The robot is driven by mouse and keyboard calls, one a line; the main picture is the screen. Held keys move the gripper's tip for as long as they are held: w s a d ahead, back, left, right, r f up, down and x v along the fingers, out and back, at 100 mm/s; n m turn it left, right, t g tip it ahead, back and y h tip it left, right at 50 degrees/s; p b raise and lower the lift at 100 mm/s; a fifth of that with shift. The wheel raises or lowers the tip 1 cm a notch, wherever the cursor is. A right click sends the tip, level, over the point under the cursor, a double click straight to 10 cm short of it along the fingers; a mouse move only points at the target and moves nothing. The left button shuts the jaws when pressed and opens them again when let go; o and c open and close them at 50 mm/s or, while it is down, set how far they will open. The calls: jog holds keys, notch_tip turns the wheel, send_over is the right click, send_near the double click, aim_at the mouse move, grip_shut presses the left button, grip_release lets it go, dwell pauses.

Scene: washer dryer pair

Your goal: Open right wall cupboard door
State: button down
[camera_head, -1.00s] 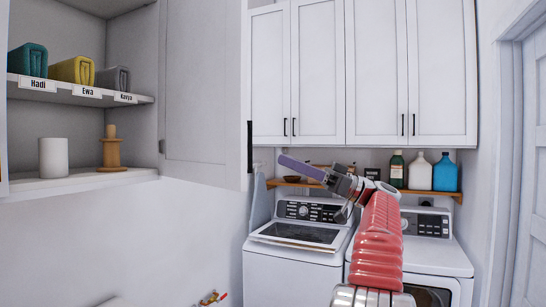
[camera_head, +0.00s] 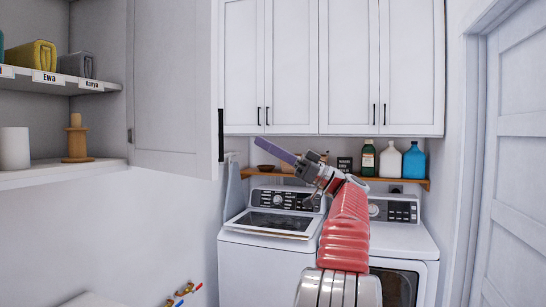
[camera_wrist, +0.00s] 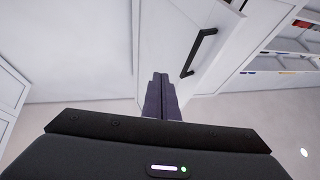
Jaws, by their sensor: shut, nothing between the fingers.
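A white wall cupboard door (camera_head: 172,90) at the left stands swung open from a shelved cupboard. Its black handle (camera_head: 221,135) is on the edge away from the hinge. In the wrist view the door (camera_wrist: 185,40) and its handle (camera_wrist: 198,52) show just right of the fingers. My gripper (camera_head: 275,150) is shut and empty, its purple fingers pointing up and left, right of the handle in the head view. In the wrist view the shut fingers (camera_wrist: 160,80) lie beside the handle, not around it. Whether they touch the door is unclear.
The open cupboard's shelf (camera_head: 60,88) holds rolled towels. Closed cupboards (camera_head: 350,65) hang on the back wall, above a wooden shelf (camera_head: 410,181) with bottles. A washer (camera_head: 265,255) and dryer (camera_head: 405,245) stand below. A white door (camera_head: 510,170) is at the right.

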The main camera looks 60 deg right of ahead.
jog(key=w+d+r+m+t+h, duration=0.3)
jog(key=w+m+t+h, duration=0.15)
jog(key=h, duration=0.35)
jog(key=w+d+f+m+g+h, duration=0.4)
jog(key=w+f+m+g+h, duration=0.3)
jog(key=m+h, duration=0.6)
jog(key=w+a+f+n+g, duration=0.1)
jog(key=w+a+f+g, duration=0.15)
jog(key=a+f, duration=0.55)
jog(key=w+a+f+n+g, duration=0.2)
jog(key=a+f+g, duration=0.25)
jog(key=a, duration=0.55)
jog(key=s+a+f+n+g+y, duration=0.1)
jog(key=s+a+f+y, duration=0.1)
jog(key=a+f, duration=0.45)
jog(key=s+a+f+n+g+y, duration=0.1)
jog(key=s+a+f+n+y, duration=0.2)
jog(key=a, duration=0.7)
jog(key=s+a+f+g+y, duration=0.1)
jog(key=s+a+f+y, duration=0.1)
jog(key=a+f, duration=0.6)
jog(key=s+a+f+n+g+y, duration=0.3)
jog(key=s+a+f, duration=0.8)
jog(key=s+a, duration=0.4)
jog(key=shift+a+f+n+y, duration=0.2)
jog(key=shift+a+n+y, duration=0.3)
jog(key=shift+a+n, duration=0.5)
